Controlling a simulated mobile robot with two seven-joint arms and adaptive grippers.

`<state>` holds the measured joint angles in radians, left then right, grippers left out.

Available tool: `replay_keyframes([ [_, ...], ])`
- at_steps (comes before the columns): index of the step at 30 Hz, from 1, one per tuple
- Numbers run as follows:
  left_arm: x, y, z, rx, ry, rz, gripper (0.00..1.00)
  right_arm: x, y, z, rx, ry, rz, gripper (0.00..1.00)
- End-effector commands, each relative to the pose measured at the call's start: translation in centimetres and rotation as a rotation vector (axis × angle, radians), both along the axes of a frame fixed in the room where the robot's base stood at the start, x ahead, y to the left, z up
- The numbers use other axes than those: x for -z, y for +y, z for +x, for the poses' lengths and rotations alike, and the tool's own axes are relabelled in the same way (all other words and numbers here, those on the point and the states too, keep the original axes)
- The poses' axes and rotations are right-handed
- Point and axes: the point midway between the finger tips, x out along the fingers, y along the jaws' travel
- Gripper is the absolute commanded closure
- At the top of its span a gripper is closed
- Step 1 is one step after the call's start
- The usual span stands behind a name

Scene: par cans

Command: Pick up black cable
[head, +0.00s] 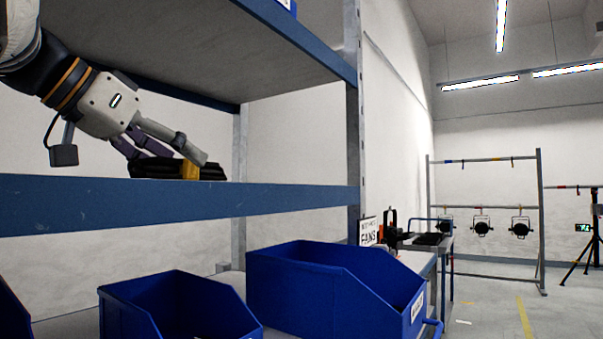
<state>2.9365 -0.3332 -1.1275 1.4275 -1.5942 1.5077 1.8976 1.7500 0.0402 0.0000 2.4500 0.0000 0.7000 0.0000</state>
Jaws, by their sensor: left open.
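The black cable (152,168) is a coiled bundle with a yellow band (190,170). It lies on the middle shelf of the rack, partly hidden by the blue shelf edge. My left gripper (168,160) reaches in from the upper left, angled down over the cable. Its fingers are open, one towards the left part of the bundle and one near the yellow band. I cannot tell whether the fingers touch the cable. My right gripper is not in view.
The blue shelf beam (180,204) runs in front of the cable, and an upper shelf (200,45) hangs above my arm. Blue bins (330,285) stand on the level below. A grey rack post (354,130) stands right. Stage lights (481,227) hang on a far rack.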

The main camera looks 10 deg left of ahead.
Motion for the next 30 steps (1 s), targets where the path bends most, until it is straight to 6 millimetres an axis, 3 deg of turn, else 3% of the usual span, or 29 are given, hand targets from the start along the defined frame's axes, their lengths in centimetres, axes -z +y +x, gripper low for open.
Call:
replay_keyframes([
  [7,0.2,-0.1,0.4,0.0,0.0,-0.001,0.32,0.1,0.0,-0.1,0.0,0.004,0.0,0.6],
  [15,0.2,-0.1,0.4,0.0,0.001,-0.001,0.93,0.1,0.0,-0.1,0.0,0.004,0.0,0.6],
  [16,0.2,-0.1,0.4,0.0,0.001,-0.001,0.95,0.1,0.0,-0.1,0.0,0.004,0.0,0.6],
  [25,-0.2,-0.2,0.2,0.001,-0.002,0.0,0.95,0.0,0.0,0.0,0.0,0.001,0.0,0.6],
  [30,-2.0,-0.7,-0.9,0.007,-0.007,0.001,0.95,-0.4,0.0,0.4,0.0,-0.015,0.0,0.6],
])
